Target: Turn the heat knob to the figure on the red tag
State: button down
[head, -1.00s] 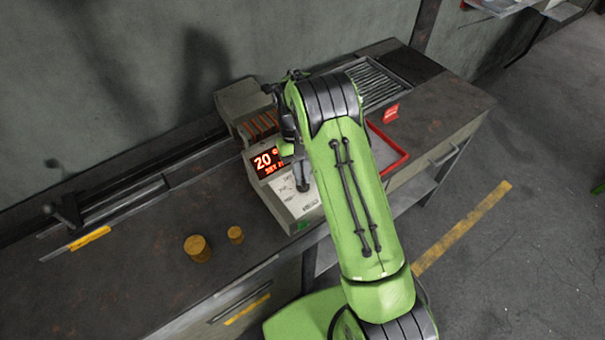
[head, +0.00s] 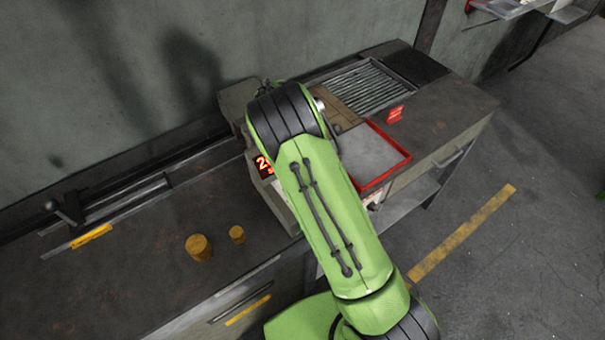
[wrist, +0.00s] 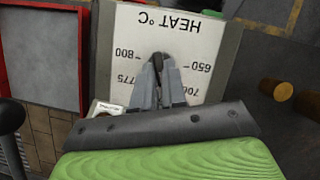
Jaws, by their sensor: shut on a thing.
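The heat panel (wrist: 168,22) is a pale plate lettered "HEAT °C", upside down in the wrist view. Figures 800, 775 and 650 are readable around its dial; another is partly covered. My gripper (wrist: 160,68) is over the dial's middle, its fingers shut on the dark heat knob (wrist: 158,60). The fingers hide most of the knob, so I cannot tell which figure it points to. In the head view my arm covers the panel and most of the lit red display (head: 263,165). The red tag (head: 395,114) stands on the bench; its figure is too small to read.
A red-rimmed tray (head: 407,157) lies right of the heat unit, with a roller rack (head: 370,88) behind it. Two yellow cylinders (head: 199,248) stand on the bench at left, beside a clear stretch of bench top. A lever (head: 65,211) is farther left.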

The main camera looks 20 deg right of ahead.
dwell(0.4)
jog(key=c, duration=1.2)
grip_release()
jog(key=shift+r, duration=0.1)
jog(key=p+v, duration=0.2)
jog(key=v, duration=1.3)
jog(key=shift+w+r, duration=0.2)
jog(key=shift+r, duration=0.05)
